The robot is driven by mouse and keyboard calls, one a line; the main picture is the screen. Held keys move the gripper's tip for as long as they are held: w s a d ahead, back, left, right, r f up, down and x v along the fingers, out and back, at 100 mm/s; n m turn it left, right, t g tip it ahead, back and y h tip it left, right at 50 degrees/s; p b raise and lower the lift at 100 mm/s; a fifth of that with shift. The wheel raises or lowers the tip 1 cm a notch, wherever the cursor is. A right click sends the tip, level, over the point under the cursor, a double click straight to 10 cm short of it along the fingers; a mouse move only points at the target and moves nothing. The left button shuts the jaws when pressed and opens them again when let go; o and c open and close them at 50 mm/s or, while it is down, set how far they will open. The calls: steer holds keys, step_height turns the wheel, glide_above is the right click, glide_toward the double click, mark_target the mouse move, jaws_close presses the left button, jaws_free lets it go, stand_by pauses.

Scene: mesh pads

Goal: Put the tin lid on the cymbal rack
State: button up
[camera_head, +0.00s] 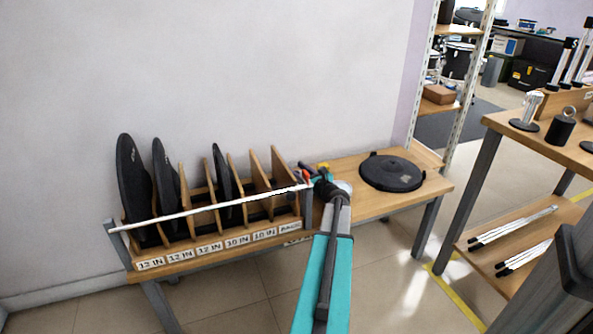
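A wooden rack with upright dividers (258,170) stands on the bench at the left, against the wall. Black round pads stand on edge in some of its slots, and others look empty. Labels on its front read 12 IN and 10 IN; the last one is too small to read surely. A small pale round thing (343,187), perhaps the tin lid, shows just right of my gripper (325,183). My gripper is dark, seen from behind, near the rack's right end. Its fingers are hidden, so I cannot tell whether it touches or holds anything.
A black round pad (392,172) lies flat on the bench's right part. Small coloured items (308,174) lie just beyond my gripper. A white bar (210,208) runs along the rack's front. A wooden table (510,124) with a lower shelf stands right; floor lies between.

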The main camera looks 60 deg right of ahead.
stand_by(0.3)
steer(key=shift+r, duration=0.5)
steer(key=shift+s+a+r+p, duration=0.1)
steer(key=shift+s+r+p, duration=0.1)
steer(key=shift+p, duration=0.2)
steer(key=p+v, duration=0.3)
steer(key=v, duration=0.7)
steer(key=shift+s+a, duration=0.15)
steer(key=shift+s, duration=0.05)
steer(key=shift+s+a, duration=0.15)
steer(key=shift+s, duration=0.4)
steer(key=shift+f, duration=0.1)
